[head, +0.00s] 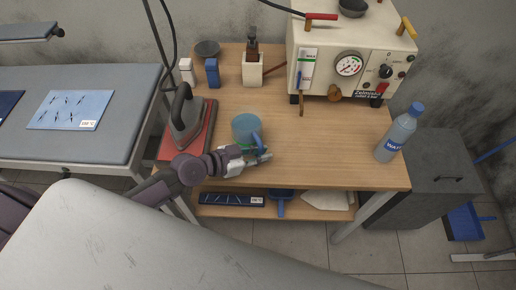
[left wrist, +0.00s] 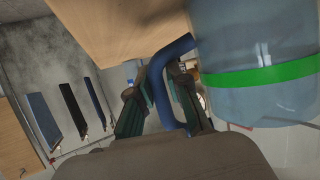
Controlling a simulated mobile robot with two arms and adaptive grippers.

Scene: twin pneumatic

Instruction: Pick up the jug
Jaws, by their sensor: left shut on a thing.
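The jug (head: 245,126) is a translucent blue vessel with a blue handle and a green band. It stands in the middle left of the wooden table in the head view. In the left wrist view the jug (left wrist: 255,45) fills the right side, with its handle running down between my fingers. My left gripper (head: 262,156) is at the near side of the jug, shut on the jug's handle; its fingers also show in the left wrist view (left wrist: 160,100). I cannot tell whether the jug's base touches the table. My right gripper is not in view.
An iron (head: 187,118) on a red pad stands just left of the jug. A water bottle (head: 399,134) is at the table's right edge. A machine with a gauge (head: 350,62), a brown-topped dispenser (head: 252,68) and small containers stand behind. The wooden table (head: 325,150) is clear right of the jug.

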